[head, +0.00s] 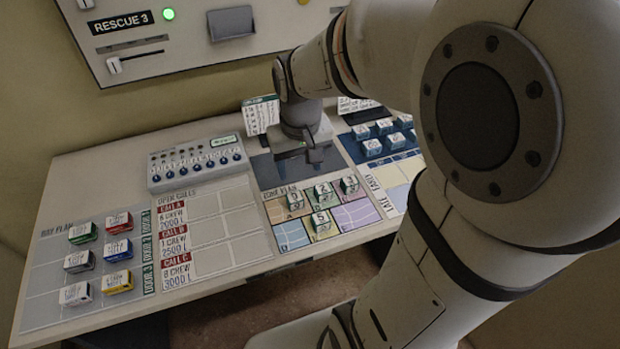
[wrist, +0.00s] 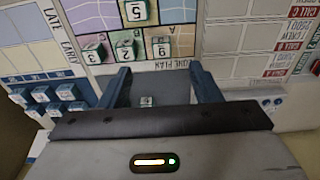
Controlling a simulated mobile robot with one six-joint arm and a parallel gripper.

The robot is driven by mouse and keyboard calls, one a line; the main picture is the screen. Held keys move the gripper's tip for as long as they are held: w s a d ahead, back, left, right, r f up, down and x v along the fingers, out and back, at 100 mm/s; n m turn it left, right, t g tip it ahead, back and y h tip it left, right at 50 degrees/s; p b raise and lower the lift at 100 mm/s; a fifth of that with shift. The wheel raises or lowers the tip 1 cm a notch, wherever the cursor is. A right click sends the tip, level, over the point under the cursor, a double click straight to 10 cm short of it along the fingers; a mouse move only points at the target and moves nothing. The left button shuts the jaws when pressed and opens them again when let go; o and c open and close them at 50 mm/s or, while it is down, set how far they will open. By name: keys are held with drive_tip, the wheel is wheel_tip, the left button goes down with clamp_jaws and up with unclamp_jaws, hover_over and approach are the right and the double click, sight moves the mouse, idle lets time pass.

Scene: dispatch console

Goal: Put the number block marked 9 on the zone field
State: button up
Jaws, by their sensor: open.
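The zone plan (head: 292,236) is a board of coloured fields at the middle front in the head view. It carries number blocks: a 5 (head: 320,225), a 2 (head: 323,193), a 3 (head: 349,184) and a green-sided one (head: 294,199) whose digit could be 6 or 9. That last block also shows in the wrist view (wrist: 160,47). My gripper (head: 312,158) is over the dark area behind the plan. My gripper hides this block in the head view.
Left of the zone plan are the open-calls board (head: 226,226) and the bay plan (head: 40,283) with several coloured blocks. A knob panel (head: 197,161) stands behind them. Several blue blocks (head: 372,147) sit to the right. An upright card (head: 261,114) stands behind my gripper.

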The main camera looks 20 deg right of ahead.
drive_tip(key=s+r+t, duration=0.2)
drive_tip(key=s+r, duration=0.1)
drive_tip(key=s, duration=0.6)
drive_tip(key=shift+s+r, duration=0.15)
drive_tip(key=shift+r, duration=0.2)
